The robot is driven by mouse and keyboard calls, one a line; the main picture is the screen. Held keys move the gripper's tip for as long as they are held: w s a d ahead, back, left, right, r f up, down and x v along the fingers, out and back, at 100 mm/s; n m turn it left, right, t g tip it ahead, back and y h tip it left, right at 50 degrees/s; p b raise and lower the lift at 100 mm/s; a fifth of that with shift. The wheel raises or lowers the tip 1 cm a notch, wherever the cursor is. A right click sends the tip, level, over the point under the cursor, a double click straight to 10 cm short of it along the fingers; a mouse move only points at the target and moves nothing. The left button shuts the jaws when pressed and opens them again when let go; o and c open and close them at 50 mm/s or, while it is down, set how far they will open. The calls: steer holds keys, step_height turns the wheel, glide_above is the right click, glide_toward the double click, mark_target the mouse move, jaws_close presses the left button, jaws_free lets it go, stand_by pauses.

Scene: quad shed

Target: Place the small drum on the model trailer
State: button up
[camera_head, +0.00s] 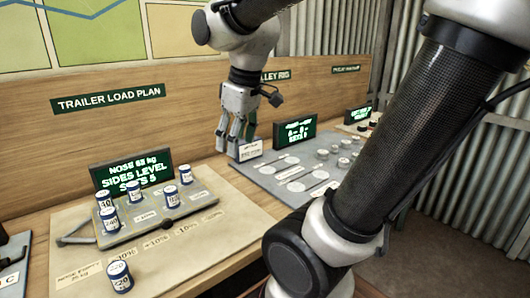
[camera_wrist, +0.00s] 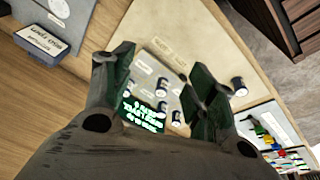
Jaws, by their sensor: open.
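The small drum (camera_head: 120,276), blue and white with a number label, stands upright on the beige board in front of the model trailer; a lone drum at the right in the wrist view (camera_wrist: 238,87) looks like it. The model trailer (camera_head: 150,232) is a grey flat deck with a drawbar at its left. Several similar drums (camera_head: 171,196) stand on its deck. My gripper (camera_head: 234,146) is open and empty, pointing down above the back of the bench, right of the trailer and well away from the lone drum. In the wrist view its dark fingers (camera_wrist: 160,65) partly hide the trailer.
A green-lit display (camera_head: 132,172) behind the trailer reads "NOSE 63 kg, SIDES LEVEL". A grey panel with pulley-like parts (camera_head: 295,172) lies right of the trailer, with another display (camera_head: 295,132) behind it. The board's front right (camera_head: 190,262) is clear.

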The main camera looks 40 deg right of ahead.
steer(key=s+d+f+m+t, duration=0.1)
steer(key=s+m, duration=0.3)
steer(key=s, duration=0.4)
steer(key=shift+d+f+m, duration=0.35)
steer(key=shift+d+m, duration=0.05)
steer(key=shift+d, duration=0.4)
